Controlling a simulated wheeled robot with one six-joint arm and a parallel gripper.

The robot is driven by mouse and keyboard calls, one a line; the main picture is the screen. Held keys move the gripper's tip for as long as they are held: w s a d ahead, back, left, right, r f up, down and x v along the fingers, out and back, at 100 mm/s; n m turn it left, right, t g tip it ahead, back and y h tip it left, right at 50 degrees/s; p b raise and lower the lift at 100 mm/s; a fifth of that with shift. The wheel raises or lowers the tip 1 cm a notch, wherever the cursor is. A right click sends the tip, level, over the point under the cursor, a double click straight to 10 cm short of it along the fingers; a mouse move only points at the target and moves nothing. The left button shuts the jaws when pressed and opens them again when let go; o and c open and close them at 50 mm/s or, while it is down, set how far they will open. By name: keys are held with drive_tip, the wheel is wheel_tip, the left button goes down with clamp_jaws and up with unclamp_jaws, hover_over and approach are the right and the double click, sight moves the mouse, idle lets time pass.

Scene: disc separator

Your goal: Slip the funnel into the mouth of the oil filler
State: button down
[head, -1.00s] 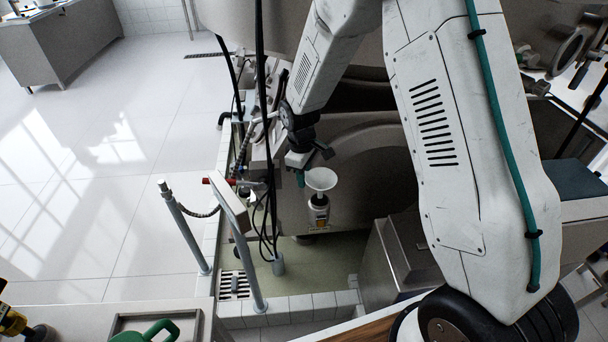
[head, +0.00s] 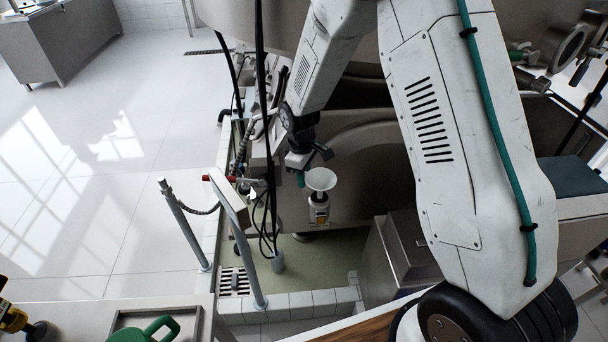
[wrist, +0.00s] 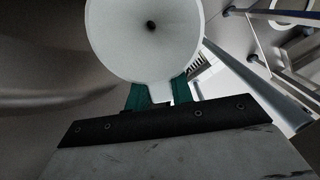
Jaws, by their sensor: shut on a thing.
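The funnel (head: 320,179) is white with a wide round mouth facing up. My gripper (wrist: 160,95) has green fingers shut on the funnel's side tab, which shows between them in the wrist view. In the head view only a bit of green fingertip shows at the funnel's left. The wrist view looks into the funnel bowl (wrist: 145,50) with its dark central hole.
The large grey machine body (head: 365,175) is right behind the funnel. Black cables (head: 265,130) hang at the left, near a grey guard rail (head: 238,240). A metal box (head: 400,250) stands at the lower right. A green can (head: 145,332) is at the bottom left.

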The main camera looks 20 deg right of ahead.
drive_tip(key=shift+f, duration=1.05)
drive_tip(key=c, duration=1.1)
unclamp_jaws()
drive_tip(key=shift+c, duration=0.2)
drive_tip(key=r, duration=0.6)
drive_tip(key=shift+w+a+r, duration=0.15)
drive_tip(key=shift+w+r, duration=0.05)
drive_tip(key=shift+r, duration=2.65)
drive_tip(key=shift+s+m, duration=0.15)
drive_tip(key=shift+m, duration=0.15)
drive_tip(key=shift+m+g, duration=0.7)
drive_tip(key=s, duration=0.4)
drive_tip(key=shift+d, duration=0.3)
drive_tip(key=s+d+r+m+t, duration=0.1)
drive_tip(key=s+d+r+m, duration=0.2)
drive_tip(key=s+r, duration=0.7)
drive_tip(key=s+d+r+m+t, duration=0.2)
drive_tip(key=s+r, duration=0.9)
drive_tip(key=s, duration=0.8)
drive_tip(key=d+m, duration=0.1)
drive_tip(key=m, duration=0.1)
drive_tip(key=shift+s+d+r+m, duration=0.2)
drive_tip(key=shift+s+d+m, duration=0.05)
drive_tip(key=shift+d+m, duration=0.15)
